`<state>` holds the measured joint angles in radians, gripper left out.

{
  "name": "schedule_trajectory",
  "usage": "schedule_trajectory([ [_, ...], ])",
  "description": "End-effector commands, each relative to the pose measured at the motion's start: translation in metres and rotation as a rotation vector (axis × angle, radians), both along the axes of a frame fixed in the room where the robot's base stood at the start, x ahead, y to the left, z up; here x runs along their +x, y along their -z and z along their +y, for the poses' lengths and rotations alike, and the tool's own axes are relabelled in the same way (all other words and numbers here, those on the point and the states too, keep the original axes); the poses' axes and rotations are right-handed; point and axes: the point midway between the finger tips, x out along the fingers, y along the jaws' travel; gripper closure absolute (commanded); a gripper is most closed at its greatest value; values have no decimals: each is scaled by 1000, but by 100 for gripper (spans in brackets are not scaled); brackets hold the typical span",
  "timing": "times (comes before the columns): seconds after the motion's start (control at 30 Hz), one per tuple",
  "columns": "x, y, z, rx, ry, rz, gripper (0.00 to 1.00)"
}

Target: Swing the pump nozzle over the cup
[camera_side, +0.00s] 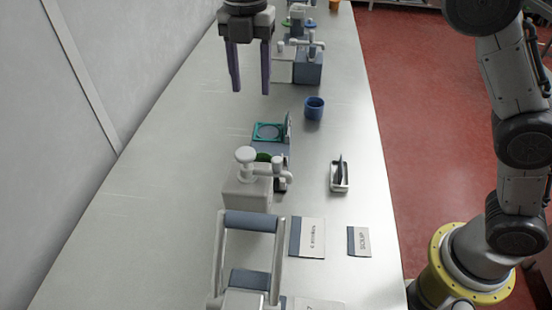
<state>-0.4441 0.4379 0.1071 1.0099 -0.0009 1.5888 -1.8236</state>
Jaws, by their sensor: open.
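A blue cup (314,110) stands upright on the table, right of the middle. A pale dispenser box (247,193) nearer the camera carries a white pump head (246,154) with a nozzle (277,171) pointing right, not at the cup. A second pump with a white nozzle (311,43) stands on a blue-grey box (308,68) behind the cup. I cannot tell which pump the task means. My gripper (251,91) is open and empty, its fingers pointing down in the air, left of the cup in the picture and touching nothing.
A teal frame (268,131) stands between the near dispenser and the cup. A small white holder (339,177) stands to the right. A handled frame (252,222) and labelled cards (307,237) lie in front. The table's (150,200) left side is clear.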

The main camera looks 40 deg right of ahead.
Motion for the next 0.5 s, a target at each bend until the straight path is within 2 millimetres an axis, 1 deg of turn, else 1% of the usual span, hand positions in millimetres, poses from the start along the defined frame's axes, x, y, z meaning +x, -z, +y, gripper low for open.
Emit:
schedule_trajectory([
  [0.03, 2, -12, 1, 2, 0, -4, 48],
  [0.1, 0, -26, 1, 1, 8, -2, 48],
  [0.13, -2, -24, 1, -1, 46, 3, 48],
  [0.37, -11, -24, 4, -1, 324, 0, 48],
  [0.5, -17, -25, 6, -1, 534, -1, 48],
])
